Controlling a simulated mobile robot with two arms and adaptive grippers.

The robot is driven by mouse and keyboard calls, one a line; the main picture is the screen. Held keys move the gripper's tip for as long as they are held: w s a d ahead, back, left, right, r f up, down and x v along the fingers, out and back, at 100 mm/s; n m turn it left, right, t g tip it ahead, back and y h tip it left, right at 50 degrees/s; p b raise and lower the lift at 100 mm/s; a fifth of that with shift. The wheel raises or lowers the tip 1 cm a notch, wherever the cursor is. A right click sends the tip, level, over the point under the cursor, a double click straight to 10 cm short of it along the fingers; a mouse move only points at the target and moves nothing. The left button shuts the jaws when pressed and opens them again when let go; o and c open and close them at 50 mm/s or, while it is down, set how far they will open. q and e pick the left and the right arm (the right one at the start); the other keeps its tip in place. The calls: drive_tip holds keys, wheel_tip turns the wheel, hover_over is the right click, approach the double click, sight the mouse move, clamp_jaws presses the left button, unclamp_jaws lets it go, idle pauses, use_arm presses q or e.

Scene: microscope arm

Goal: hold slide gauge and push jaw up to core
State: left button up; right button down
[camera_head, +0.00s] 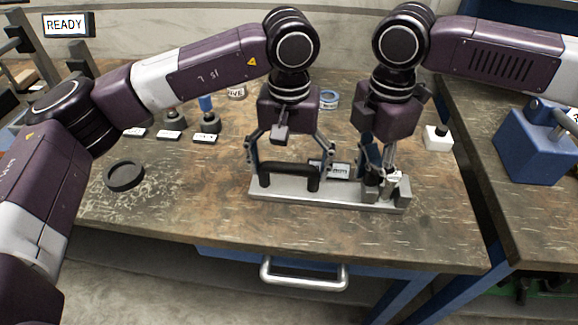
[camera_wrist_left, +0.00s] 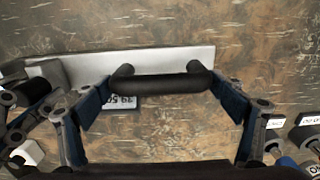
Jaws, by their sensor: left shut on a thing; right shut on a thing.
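The slide gauge (camera_head: 335,198) is a pale metal bar lying flat near the table's front edge, with a black handle (camera_head: 289,169) on its left part. In the left wrist view the bar (camera_wrist_left: 170,60) and the handle (camera_wrist_left: 160,84) lie between my left fingers. My left gripper (camera_head: 289,170) is shut on the handle, one finger at each end. My right gripper (camera_head: 377,180) is shut at the jaw end of the gauge, by a grey block (camera_head: 370,190) and a small pale piece (camera_head: 393,178). My fingers partly hide the jaw and core, so I cannot tell whether they touch.
A black ring (camera_head: 124,176) lies at the left. Several labelled stands are at the back left. A white block (camera_head: 438,138) stands at the right, and a blue box (camera_head: 537,145) is on the side bench.

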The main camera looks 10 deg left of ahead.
use_arm(q)
drive_tip(key=shift+w+a+r, duration=0.1)
drive_tip(key=shift+r, duration=0.1)
use_arm(e)
drive_tip(key=shift+s+d+f, duration=0.1)
drive_tip(key=shift+d+f, duration=0.05)
drive_tip(key=shift+f, duration=0.15)
drive_tip(key=shift+s+a, duration=0.15)
drive_tip(key=shift+a, duration=1)
wheel_tip(320, 180, up, 2)
drive_tip(key=shift+r, duration=0.1)
drive_tip(key=shift+w+r, duration=0.15)
drive_tip(key=shift+r, duration=1.2)
drive_tip(key=shift+w+r, duration=0.1)
drive_tip(key=shift+r, duration=1.2)
use_arm(q)
drive_tip(key=shift+f, duration=0.1)
drive_tip(key=o, duration=1.9)
